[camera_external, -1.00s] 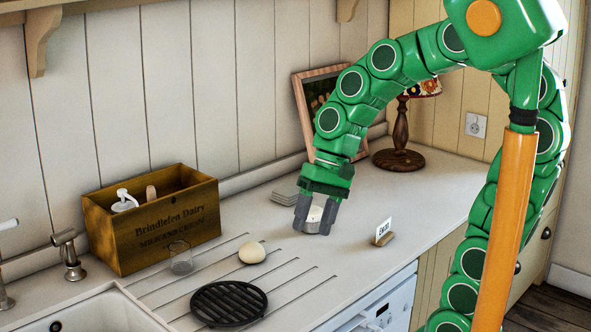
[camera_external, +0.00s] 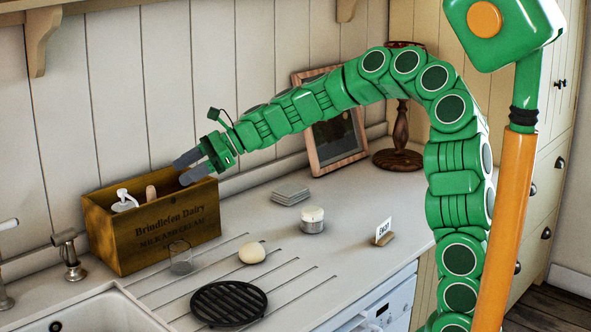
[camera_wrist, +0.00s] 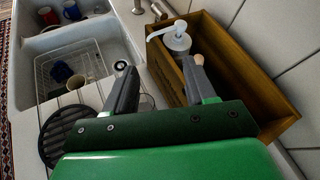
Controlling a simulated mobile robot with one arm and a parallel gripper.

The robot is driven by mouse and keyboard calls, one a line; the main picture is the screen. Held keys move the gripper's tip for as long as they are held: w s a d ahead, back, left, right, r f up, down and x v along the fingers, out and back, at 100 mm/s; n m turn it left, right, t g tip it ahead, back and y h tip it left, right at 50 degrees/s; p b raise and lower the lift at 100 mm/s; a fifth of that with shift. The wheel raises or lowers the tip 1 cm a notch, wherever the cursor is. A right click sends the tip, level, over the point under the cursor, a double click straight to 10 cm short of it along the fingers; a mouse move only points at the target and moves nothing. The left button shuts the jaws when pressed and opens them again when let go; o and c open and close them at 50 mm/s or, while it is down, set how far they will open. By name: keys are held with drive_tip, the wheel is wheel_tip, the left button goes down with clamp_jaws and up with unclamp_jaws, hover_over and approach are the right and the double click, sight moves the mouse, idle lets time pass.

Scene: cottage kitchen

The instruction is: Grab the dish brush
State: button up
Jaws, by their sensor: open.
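A wooden crate (camera_external: 165,228), lettered "Brindlefen Dairy", stands at the left against the wall. A rounded wooden end (camera_external: 151,192) sticks up inside it, possibly the dish brush's handle; its lower part is hidden in the crate. In the wrist view this wooden end (camera_wrist: 198,58) shows just beyond the right finger. A white pump bottle (camera_external: 124,201) stands left of it in the crate. My gripper (camera_external: 184,167) is open and empty, above the crate's right end, with its fingers pointing left. In the wrist view, my gripper's (camera_wrist: 156,66) fingers are apart with nothing between them.
A clear glass (camera_external: 181,258) stands before the crate. A pale round object (camera_external: 251,253), a black trivet (camera_external: 228,303) and a white-topped tin (camera_external: 312,220) are on the counter. The sink (camera_wrist: 75,40) holds mugs. A picture frame (camera_external: 318,165) leans at the back, near my arm.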

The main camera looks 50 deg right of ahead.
drive_tip(key=w+d+f+m, duration=0.1)
drive_tip(key=w, duration=0.1)
drive_tip(key=w+d+f+m+t, duration=0.1)
drive_tip(key=w, duration=0.1)
drive_tip(key=w+d+f+m, duration=0.1)
drive_tip(key=w+m, duration=0.1)
drive_tip(key=shift+w+t, duration=0.15)
drive_tip(key=shift+t, duration=0.15)
drive_tip(key=x, duration=0.7)
drive_tip(key=shift+s+a+f+h, duration=0.25)
drive_tip(key=shift+a+f+h, duration=0.1)
drive_tip(key=shift+f, duration=0.1)
clamp_jaws()
